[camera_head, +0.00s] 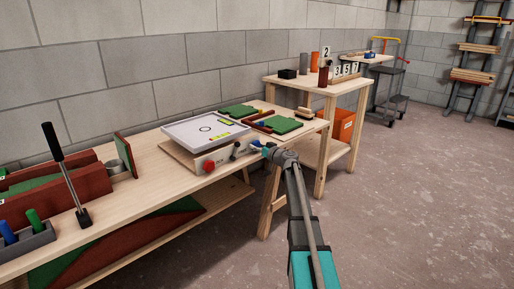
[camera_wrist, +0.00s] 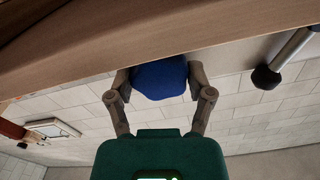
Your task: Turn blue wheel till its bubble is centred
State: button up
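A white levelling plate (camera_head: 190,131) sits on a wooden base on the bench, with a dark ring mark and two yellow-green vials (camera_head: 221,136) on it. The bubbles are too small to make out. In the wrist view the blue wheel (camera_wrist: 160,80) sits between the two fingers of my gripper (camera_wrist: 161,76), with a finger against each side. In the head view my gripper (camera_head: 268,151) is at the right front corner of the base and hides most of the wheel. A red knob (camera_head: 209,166) is on the base's front face.
Green boards (camera_head: 284,125) lie behind and right of the plate. A black lever (camera_head: 62,165), dark red blocks and a grey holder (camera_head: 28,242) with blue and green pegs are at the left. A second table (camera_head: 318,87) stands beyond.

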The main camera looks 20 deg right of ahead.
jog(key=c, duration=0.4)
jog(key=shift+w+m, duration=0.1)
jog(key=shift+m, duration=2.1)
jog(key=o, duration=1.1)
